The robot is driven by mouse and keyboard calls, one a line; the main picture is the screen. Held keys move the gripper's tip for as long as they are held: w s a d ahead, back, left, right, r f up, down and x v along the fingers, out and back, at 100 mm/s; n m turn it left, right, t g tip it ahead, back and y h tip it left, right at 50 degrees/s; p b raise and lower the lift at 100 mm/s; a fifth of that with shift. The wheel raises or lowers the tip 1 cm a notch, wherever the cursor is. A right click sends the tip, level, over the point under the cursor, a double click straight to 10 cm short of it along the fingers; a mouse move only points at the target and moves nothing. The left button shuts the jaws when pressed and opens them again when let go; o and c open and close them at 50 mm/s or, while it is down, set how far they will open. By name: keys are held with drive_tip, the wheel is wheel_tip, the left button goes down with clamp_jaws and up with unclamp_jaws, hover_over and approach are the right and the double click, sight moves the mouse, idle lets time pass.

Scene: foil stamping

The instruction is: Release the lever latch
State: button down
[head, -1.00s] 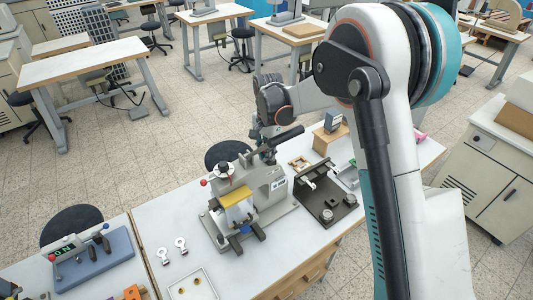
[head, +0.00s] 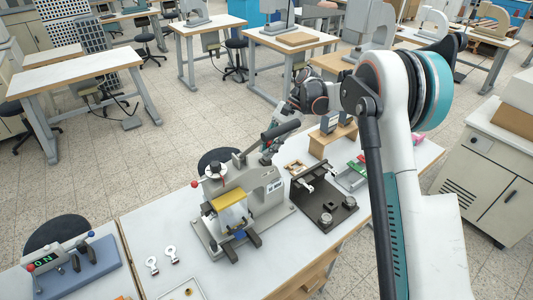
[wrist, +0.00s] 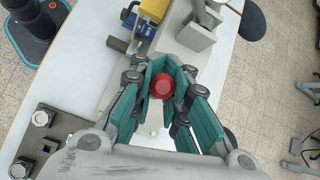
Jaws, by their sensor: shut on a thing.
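The grey stamping press (head: 268,187) stands on the white table, with yellow foil (head: 228,199) at its front. The stem below the knob is mostly hidden by the fingers. I cannot tell the latch's exact position.
A black plate fixture (head: 325,204) stands right of the press, with a wooden stand (head: 333,140) behind it. Two small white tags (head: 170,254) lie left of the press. A blue-based device (head: 82,268) sits at the left.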

drive_tip(key=shift+w+d+f+g+y+b, duration=0.1)
drive_tip(key=shift+d+f+g+y+b, duration=0.15)
drive_tip(key=shift+y, duration=0.25)
drive_tip(key=shift+r, duration=0.1)
drive_tip(key=c, duration=1.5)
unclamp_jaws()
drive_tip(key=shift+c, duration=0.2)
drive_tip(key=shift+a, duration=0.1)
wheel_tip(320, 180, up, 10)
